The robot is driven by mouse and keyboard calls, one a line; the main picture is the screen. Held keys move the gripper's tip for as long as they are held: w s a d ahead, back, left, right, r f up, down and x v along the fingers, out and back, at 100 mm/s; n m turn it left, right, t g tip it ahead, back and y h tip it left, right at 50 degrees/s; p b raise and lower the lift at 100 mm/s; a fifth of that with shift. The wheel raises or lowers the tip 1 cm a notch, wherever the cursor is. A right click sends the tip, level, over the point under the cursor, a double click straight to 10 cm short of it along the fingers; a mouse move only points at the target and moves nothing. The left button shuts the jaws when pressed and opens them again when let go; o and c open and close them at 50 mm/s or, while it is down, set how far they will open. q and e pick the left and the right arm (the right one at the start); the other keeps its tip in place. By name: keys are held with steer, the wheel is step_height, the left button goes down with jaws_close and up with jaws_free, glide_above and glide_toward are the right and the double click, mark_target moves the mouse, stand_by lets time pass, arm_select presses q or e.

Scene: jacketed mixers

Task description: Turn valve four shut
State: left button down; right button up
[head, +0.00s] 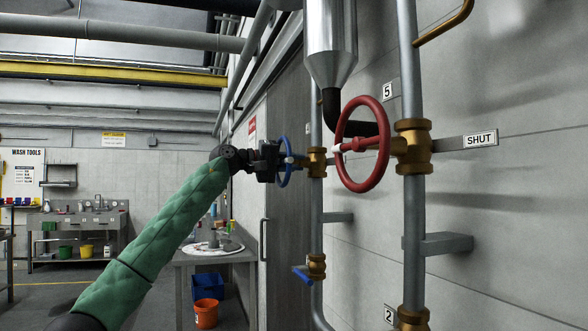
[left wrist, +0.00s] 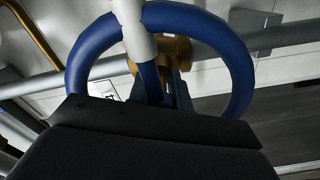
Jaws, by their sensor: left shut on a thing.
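A blue handwheel (head: 285,162) sits on a brass valve (head: 317,162) on a thin grey pipe, left of the large red wheel. My left gripper (head: 277,160) reaches it from the left and is shut on it. In the left wrist view the blue wheel (left wrist: 237,60) fills the top, with a pale spindle (left wrist: 135,25) across its rim and the brass body (left wrist: 178,52) behind. The dark gripper body covers the wheel's lower part, and the fingertips are mostly hidden. My right gripper is not in view.
A red handwheel (head: 362,185) on a brass valve stands close on the right, near tag 5 (head: 389,91) and a SHUT plate (head: 480,140). A blue-lever valve (head: 316,266) is below. A table (head: 200,258) and buckets stand lower left.

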mark_target(280, 163)
arm_select(q)
steer(key=shift+m, duration=0.8)
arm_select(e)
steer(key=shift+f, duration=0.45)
arm_select(q)
steer(key=shift+f, duration=0.1)
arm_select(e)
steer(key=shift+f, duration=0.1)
arm_select(q)
steer(key=c, duration=1.3)
jaws_free()
steer(key=shift+c, duration=0.2)
